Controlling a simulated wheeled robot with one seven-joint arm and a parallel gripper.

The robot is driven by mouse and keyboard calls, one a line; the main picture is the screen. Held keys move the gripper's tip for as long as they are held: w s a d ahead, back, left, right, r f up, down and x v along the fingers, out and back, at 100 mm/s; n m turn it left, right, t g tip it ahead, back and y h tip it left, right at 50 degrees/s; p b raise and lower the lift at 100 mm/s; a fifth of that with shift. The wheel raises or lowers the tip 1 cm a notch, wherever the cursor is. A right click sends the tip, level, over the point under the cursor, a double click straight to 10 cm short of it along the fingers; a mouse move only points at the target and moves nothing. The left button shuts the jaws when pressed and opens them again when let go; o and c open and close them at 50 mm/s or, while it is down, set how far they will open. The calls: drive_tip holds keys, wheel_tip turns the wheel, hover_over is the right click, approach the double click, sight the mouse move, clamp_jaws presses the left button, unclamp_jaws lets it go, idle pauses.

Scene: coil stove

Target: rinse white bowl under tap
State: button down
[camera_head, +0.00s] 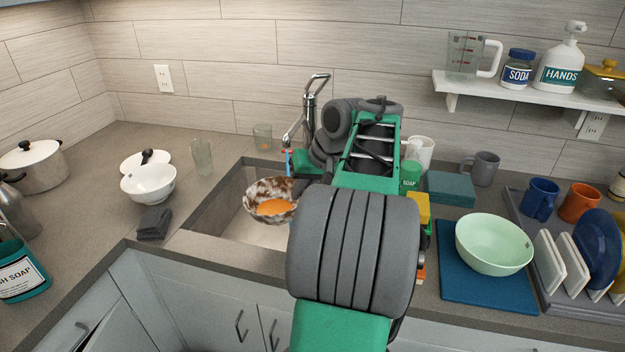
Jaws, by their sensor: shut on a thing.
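A white bowl with brown stains and an orange patch inside (262,190) is held over the sink (213,213), below and slightly left of the tap (309,108). My gripper (296,188) is shut on the right side of its rim, and my arm hides much of the fingers. The bowl is tilted so its inside faces the camera. I cannot make out water running from the spout. Another white bowl (148,186), clean-looking, stands on the counter left of the sink.
Left of the sink are a drinking glass (202,158), a dark folded cloth (154,223) and a lidded pot (34,166). On the right, a pale green bowl (493,245) sits on a blue mat (462,290) beside a dish rack (565,300). My arm hides the sink's right part.

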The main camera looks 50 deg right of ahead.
drive_tip(key=w+d+f+p, duration=0.2)
drive_tip(key=w+d+p, duration=0.4)
drive_tip(key=w+d, duration=0.3)
drive_tip(key=shift+w+d+m, duration=0.3)
drive_tip(key=shift+w+d, duration=0.1)
drive_tip(key=shift+d, duration=0.3)
idle(0.6)
drive_tip(key=shift+s+d+f+p, duration=0.1)
drive_tip(key=shift+s+d+p, duration=0.25)
drive_tip(key=shift+d+p, duration=0.15)
